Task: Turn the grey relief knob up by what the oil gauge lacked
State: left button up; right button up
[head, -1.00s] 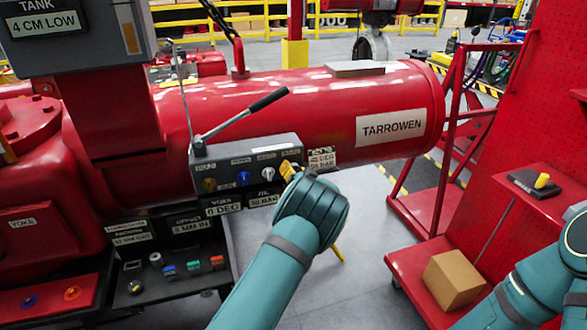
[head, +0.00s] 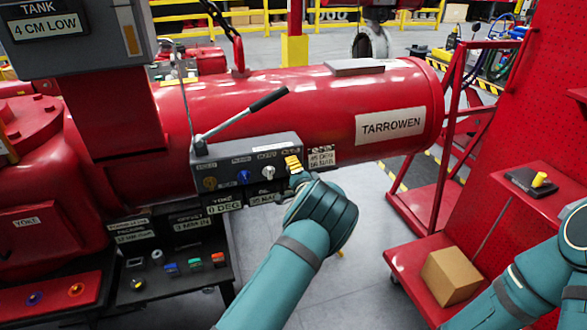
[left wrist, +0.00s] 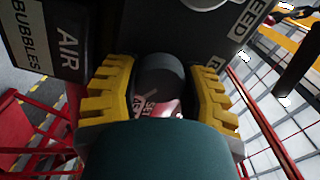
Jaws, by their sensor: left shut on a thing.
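My left gripper (head: 293,164) is at the right end of a grey control box (head: 222,165) on the red actuator. In the left wrist view its yellow fingers (left wrist: 160,95) are closed on both sides of a dark grey round knob (left wrist: 158,72). A red and white plate with partly hidden lettering shows just below the knob. In the head view my gripper hides this knob. The oil plate (head: 265,199) hangs under the box and shows a BAR figure too small to read surely. My right arm enters at the right; its gripper is out of view.
A brass knob (head: 209,184), a blue knob (head: 243,177) and a white knob (head: 268,172) sit left of my gripper. A long black-handled lever (head: 250,112) rises above the box. A red cart with a cardboard box (head: 452,275) stands at the right.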

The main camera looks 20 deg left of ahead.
pick_arm(q)
jog(key=shift+r+m, duration=0.1)
jog(key=shift+m, duration=0.3)
jog(key=o, duration=1.2)
jog(key=v, duration=1.2)
